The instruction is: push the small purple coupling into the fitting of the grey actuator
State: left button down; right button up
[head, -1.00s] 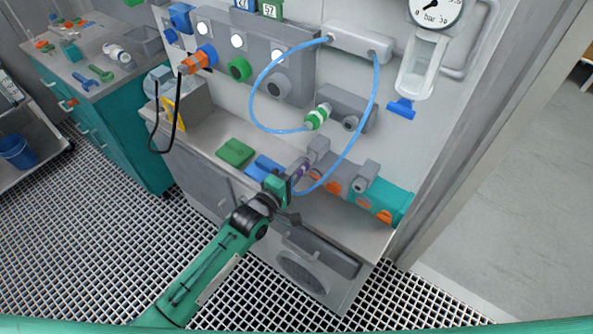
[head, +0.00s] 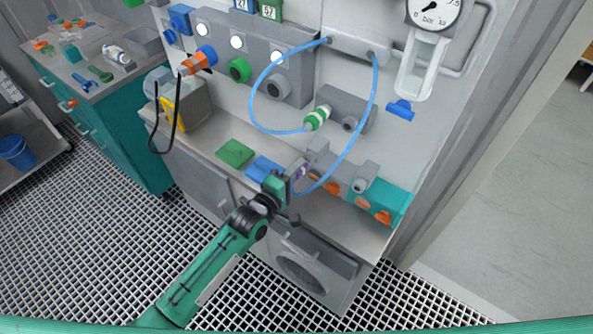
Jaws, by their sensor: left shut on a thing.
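The small purple coupling (head: 301,171) is at the end of a blue tube (head: 352,146) low at the bench. My left gripper (head: 291,180) is shut on the coupling, and its fingers hide much of it. My right gripper is not in view.
A teal unit with orange parts (head: 398,202) stands on the bench at right. Blue (head: 263,168) and green (head: 235,153) blocks lie left of my gripper. Above, a green-ringed coupling (head: 317,118) sits on a grey wall block. The blue tube loops in front of the panel.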

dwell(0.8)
pick_arm(q)
jog(key=shift+w+d, duration=0.35)
jog(key=shift+w, duration=0.15)
dwell(0.6)
jog(key=c, duration=0.9)
grip_release()
jog(key=shift+s, duration=0.1)
